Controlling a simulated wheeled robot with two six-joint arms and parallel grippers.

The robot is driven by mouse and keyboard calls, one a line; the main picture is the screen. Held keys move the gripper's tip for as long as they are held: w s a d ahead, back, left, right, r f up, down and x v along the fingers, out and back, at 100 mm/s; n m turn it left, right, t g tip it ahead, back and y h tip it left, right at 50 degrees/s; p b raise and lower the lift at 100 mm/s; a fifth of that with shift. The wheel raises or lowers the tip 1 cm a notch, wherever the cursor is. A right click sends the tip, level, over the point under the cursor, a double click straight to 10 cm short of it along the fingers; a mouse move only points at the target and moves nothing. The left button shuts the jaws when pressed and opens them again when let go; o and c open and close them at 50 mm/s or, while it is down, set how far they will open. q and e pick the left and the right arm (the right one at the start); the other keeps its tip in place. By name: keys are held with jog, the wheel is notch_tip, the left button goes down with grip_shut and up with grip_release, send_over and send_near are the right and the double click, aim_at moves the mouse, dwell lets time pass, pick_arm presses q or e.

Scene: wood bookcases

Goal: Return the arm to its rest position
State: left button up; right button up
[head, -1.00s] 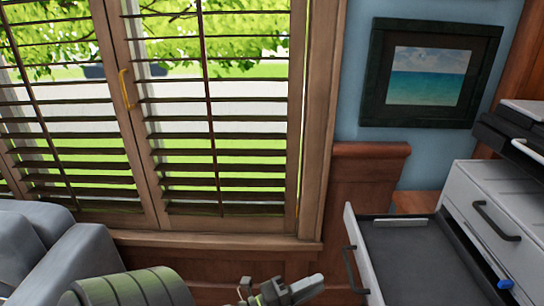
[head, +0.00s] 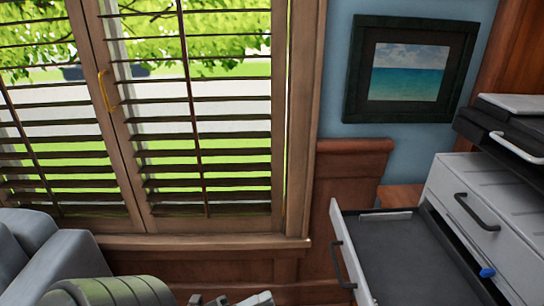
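My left gripper (head: 262,299) shows only in part at the bottom edge of the head view, left of the open drawer and below the window sill. Its grey fingers point to the right, and most of the hand is cut off by the frame. I see nothing held in the visible part, but its opening cannot be made out. My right gripper is not in view.
A grey cabinet (head: 465,170) has an open drawer (head: 408,248) with a dark, mostly bare interior. A dark printer-like device (head: 505,130) sits on top. Grey seating (head: 30,235) and a ribbed rounded shape (head: 105,292) stand at lower left, before the shuttered window (head: 205,145).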

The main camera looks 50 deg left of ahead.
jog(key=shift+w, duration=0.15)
